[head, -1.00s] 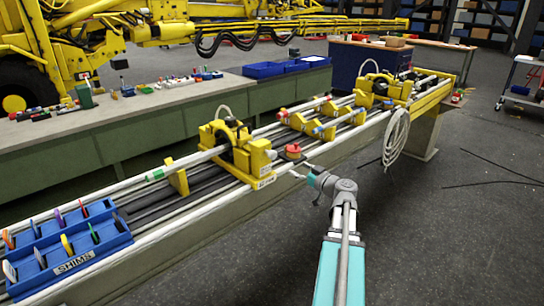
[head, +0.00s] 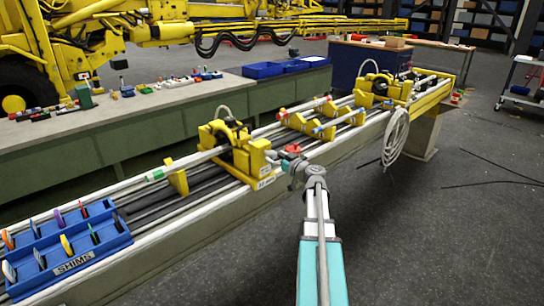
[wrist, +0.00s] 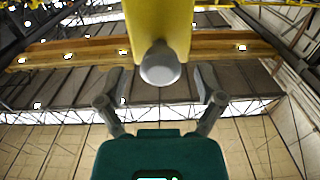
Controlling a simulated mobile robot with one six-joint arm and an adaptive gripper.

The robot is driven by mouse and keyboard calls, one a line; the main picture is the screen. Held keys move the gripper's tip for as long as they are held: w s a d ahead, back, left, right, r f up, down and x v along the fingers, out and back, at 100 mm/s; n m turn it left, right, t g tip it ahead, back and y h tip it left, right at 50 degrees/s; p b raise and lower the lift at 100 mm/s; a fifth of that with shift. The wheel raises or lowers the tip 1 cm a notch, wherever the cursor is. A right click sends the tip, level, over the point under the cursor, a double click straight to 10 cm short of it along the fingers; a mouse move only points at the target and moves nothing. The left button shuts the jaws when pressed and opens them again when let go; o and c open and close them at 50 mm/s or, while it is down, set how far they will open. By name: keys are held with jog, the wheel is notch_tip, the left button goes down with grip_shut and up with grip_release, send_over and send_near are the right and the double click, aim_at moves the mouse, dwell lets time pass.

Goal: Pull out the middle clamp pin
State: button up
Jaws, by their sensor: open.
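A round grey pin head (wrist: 160,68) sticks out of a yellow block (wrist: 158,25) in the wrist view. My gripper (wrist: 158,88) is open, with one finger on each side of the pin head and a gap visible on both sides. In the head view my gripper (head: 278,160) is at the right side of the large yellow clamp (head: 232,148) on the boom bench. The pin is hidden there behind my gripper and wrist.
A red part (head: 292,148) lies just behind my wrist on the bench. Smaller yellow supports (head: 325,131) with rods stand farther along. A blue shims tray (head: 70,255) is at the near left. A cable coil (head: 396,138) hangs off the right side. The floor at right is mostly clear.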

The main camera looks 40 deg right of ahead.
jog(key=shift+w+a, duration=0.1)
jog(key=shift+w, duration=0.9)
grip_shut()
